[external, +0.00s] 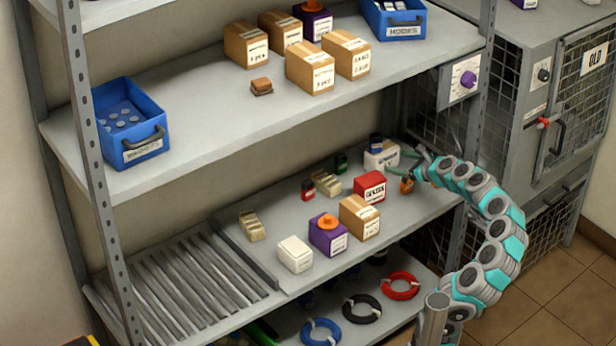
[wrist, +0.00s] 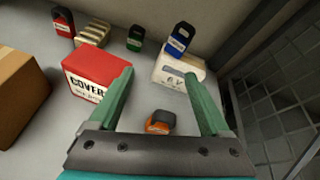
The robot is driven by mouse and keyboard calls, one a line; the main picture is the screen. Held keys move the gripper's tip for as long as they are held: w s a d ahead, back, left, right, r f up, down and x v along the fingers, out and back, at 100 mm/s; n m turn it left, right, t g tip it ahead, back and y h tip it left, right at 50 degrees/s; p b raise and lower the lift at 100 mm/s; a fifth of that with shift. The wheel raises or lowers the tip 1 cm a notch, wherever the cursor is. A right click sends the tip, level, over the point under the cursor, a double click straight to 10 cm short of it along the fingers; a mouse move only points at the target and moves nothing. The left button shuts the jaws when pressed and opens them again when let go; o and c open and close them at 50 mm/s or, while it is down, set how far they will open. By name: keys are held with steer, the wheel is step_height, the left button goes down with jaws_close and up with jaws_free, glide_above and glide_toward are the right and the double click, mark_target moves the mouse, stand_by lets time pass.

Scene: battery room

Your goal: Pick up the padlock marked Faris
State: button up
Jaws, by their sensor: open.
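Several small padlocks are on the middle shelf; I cannot read the name on any of them. An orange padlock (external: 407,186) is nearest my gripper (external: 411,160). In the wrist view the orange padlock (wrist: 159,123) shows low between the fingers of my gripper (wrist: 157,76), which is open and empty. A blue padlock (wrist: 180,40) is at or on the white box (wrist: 179,72), past the right finger. A green padlock (wrist: 135,38) and a dark-red padlock (wrist: 63,22) are farther back. They also show in the external view: blue (external: 376,142), green (external: 341,162), red (external: 307,190).
A red box marked COVER (wrist: 88,76) is close to the left finger. A mesh panel (wrist: 275,105) rises on the right. A cardboard box (external: 359,221) and a purple box (external: 328,234) stand farther left. The upper shelf (external: 215,118) overhangs the back.

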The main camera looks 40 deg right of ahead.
mark_target(407, 183)
steer(key=s+d+f+m, duration=0.1)
steer(key=s+d+f, duration=0.1)
steer(key=s+d+f+m, duration=0.1)
steer(key=s+f+m, duration=0.1)
steer(key=shift+s+d+f+p, duration=0.15)
steer(key=shift+d+f+p, duration=0.05)
steer(key=shift+d+p, duration=0.2)
steer(key=shift+x, duration=1.3)
steer(key=x, duration=0.4)
steer(key=shift+s+a+f+b, duration=0.15)
steer(key=shift+f+b, duration=0.2)
steer(key=shift+w+f, duration=0.1)
steer(key=shift+w, duration=0.4)
jaws_close()
